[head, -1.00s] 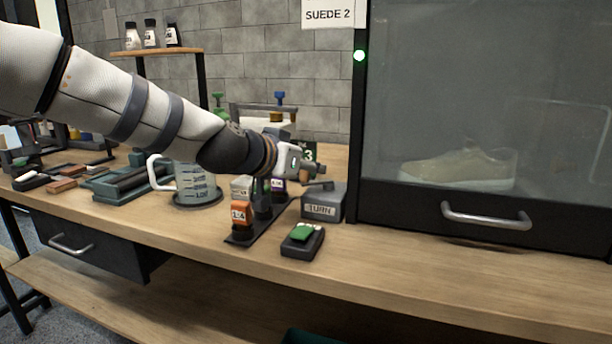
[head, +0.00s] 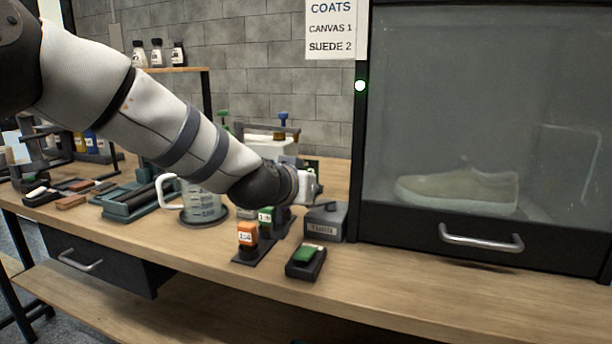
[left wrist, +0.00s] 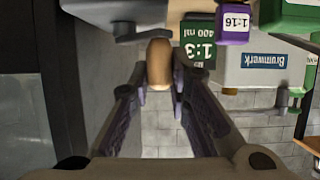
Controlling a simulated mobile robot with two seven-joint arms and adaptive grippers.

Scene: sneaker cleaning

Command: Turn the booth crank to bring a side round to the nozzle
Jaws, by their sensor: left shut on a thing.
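The booth crank sits on a grey box labelled TURN (head: 321,226), beside the booth (head: 480,222). My left gripper (head: 312,190) is just above and behind that box, its fingers mostly hidden in the head view. In the left wrist view, my left gripper (left wrist: 160,85) is shut on the brown crank knob (left wrist: 159,60), with the grey crank arm (left wrist: 126,30) beyond it. A beige sneaker (head: 458,191) stands inside the booth behind the hazy glass, toe to the left. The nozzle cannot be made out. My right gripper is not in view.
Dilution bottles, including an orange one marked 1:4 (head: 247,236), stand in a dark rack left of the box. A green-topped block (head: 307,261) lies in front. A measuring jug (head: 200,205) is behind my arm. The booth has a handle (head: 481,238).

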